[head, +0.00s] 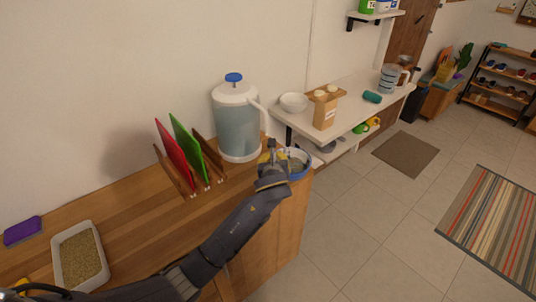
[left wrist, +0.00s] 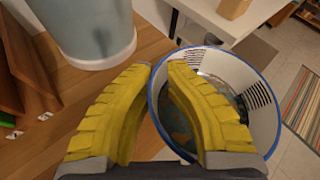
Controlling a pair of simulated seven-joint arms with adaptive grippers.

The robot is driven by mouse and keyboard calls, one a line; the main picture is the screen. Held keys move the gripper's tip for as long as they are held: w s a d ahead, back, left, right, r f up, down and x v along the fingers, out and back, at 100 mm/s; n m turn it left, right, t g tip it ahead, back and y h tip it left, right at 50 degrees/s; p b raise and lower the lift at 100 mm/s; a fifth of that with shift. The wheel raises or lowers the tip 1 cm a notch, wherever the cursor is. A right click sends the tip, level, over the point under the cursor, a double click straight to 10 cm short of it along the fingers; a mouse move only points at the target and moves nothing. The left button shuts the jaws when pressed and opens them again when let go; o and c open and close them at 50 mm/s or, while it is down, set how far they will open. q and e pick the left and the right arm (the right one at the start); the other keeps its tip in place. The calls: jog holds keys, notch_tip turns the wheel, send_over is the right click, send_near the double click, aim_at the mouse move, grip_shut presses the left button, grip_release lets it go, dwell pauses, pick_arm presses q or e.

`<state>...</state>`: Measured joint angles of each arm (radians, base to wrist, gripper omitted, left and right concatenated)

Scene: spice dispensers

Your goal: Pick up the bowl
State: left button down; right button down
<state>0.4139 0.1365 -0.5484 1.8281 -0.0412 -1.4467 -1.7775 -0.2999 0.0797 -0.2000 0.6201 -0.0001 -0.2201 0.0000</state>
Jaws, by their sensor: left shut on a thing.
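A white bowl with a blue rim (head: 300,174) sits at the right end of the wooden counter. It also shows in the left wrist view (left wrist: 264,112), with dark slotted patches on its inside wall. My left gripper (head: 272,160) reaches it from the left. In the left wrist view its yellow fingers (left wrist: 160,70) straddle the bowl's near wall, one outside and one inside, shut on the rim. The fingers hide part of the bowl, and I cannot tell whether its base touches the counter. My right gripper is not in view.
A water dispenser (head: 237,125) stands just left of the bowl. Red (head: 173,155) and green (head: 188,146) boards stand in a rack farther left. A litter-like tray (head: 55,270) is at lower left. Another white bowl (head: 293,103) sits on the white table behind. Open floor lies right.

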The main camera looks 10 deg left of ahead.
aim_at(292, 174)
pick_arm(q)
jog(key=shift+s+d, duration=0.9)
jog(key=shift+d, duration=0.25)
jog(key=shift+s+d, duration=0.95)
jog(key=shift+d, duration=0.25)
jog(key=shift+s+d, duration=0.9)
jog(key=shift+d, duration=0.25)
